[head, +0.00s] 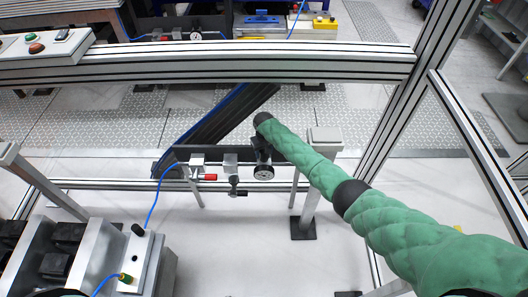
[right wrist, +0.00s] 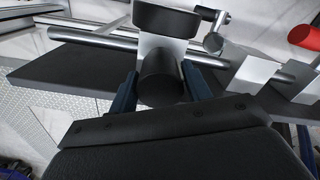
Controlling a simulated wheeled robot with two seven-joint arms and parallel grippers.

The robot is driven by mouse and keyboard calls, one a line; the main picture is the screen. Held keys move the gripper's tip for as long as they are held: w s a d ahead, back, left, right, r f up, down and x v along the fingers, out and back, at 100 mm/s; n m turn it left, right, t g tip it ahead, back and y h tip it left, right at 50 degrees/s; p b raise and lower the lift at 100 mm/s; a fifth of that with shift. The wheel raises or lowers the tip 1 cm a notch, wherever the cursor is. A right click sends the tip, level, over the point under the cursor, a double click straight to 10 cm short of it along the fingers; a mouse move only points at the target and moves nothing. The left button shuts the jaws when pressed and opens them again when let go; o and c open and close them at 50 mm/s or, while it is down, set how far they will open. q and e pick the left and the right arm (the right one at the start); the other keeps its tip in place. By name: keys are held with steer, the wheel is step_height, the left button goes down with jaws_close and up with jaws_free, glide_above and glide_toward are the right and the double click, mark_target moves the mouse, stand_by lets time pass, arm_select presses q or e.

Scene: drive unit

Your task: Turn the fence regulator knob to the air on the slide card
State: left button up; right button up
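The fence regulator is a grey metal block with a round gauge (head: 263,173) hanging below, mounted on a dark rail behind the frame. Its knob (right wrist: 163,80) is a short black cylinder in the right wrist view, below the dark gauge body (right wrist: 166,18). My right gripper (head: 262,146) reaches it from the lower right at the end of the green-sleeved arm. In the wrist view the gripper's two dark blue fingers (right wrist: 160,85) flank the knob, with no clear gap on either side. The head view hides the knob behind the gripper. My left gripper is out of view.
A red-handled valve (head: 210,177) and a black-tipped valve (head: 236,191) sit left of the gauge. An aluminium beam (head: 210,62) crosses above the arm; a post (head: 405,105) stands to its right. A blue hose (head: 154,205) hangs left.

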steer(key=c, duration=0.5)
steer(key=shift+c, duration=0.2)
